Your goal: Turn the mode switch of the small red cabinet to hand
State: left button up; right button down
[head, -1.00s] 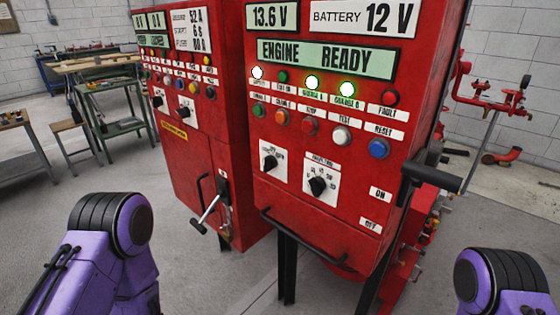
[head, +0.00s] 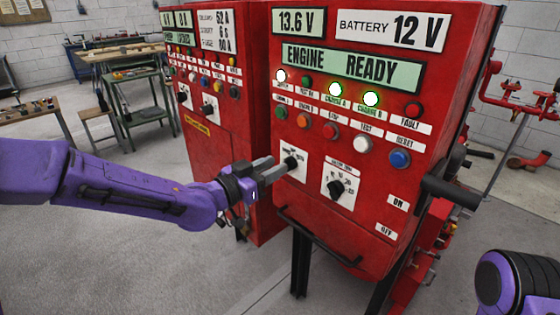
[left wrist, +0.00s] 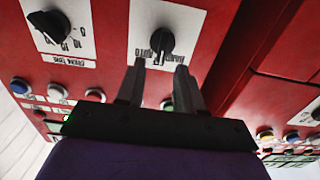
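The front red cabinet (head: 350,120) has two black rotary switches on white plates. Its left one, the mode switch (head: 291,163), also shows in the left wrist view (left wrist: 161,42), where its plate reads HAND and AUTO upside down. I cannot tell which setting it points to. The other rotary switch (head: 337,189) sits to its right, and shows at upper left in the left wrist view (left wrist: 50,26). My left gripper (head: 272,163) is open and empty, its fingertips just short of the mode switch and apart from it. My right gripper is out of view.
A second red cabinet (head: 225,135) stands behind at left. A black bar handle (head: 318,243) runs below the switches. A black lever handle (head: 452,191) juts from the right side. Workbenches (head: 130,80) stand at the far left; the floor between is clear.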

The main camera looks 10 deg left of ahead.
aim_at(289, 156)
pick_arm(q)
jog(key=shift+x, duration=1.45)
grip_shut()
jog(key=shift+n+p, duration=0.3)
jog(key=shift+p, duration=0.05)
jog(key=n, duration=0.1)
jog(key=n+p, duration=0.2)
jog(key=n, duration=0.1)
jog(key=shift+w+a, duration=0.2)
jog(key=shift+a, duration=0.1)
jog(key=shift+w+a+f+n+p, duration=0.15)
jog(key=shift+n+p, duration=0.3)
jog(key=shift+n, duration=0.65)
jog(key=shift+a+f+n+p, duration=0.1)
jog(key=shift+n+p, duration=0.35)
jog(key=shift+n, duration=0.65)
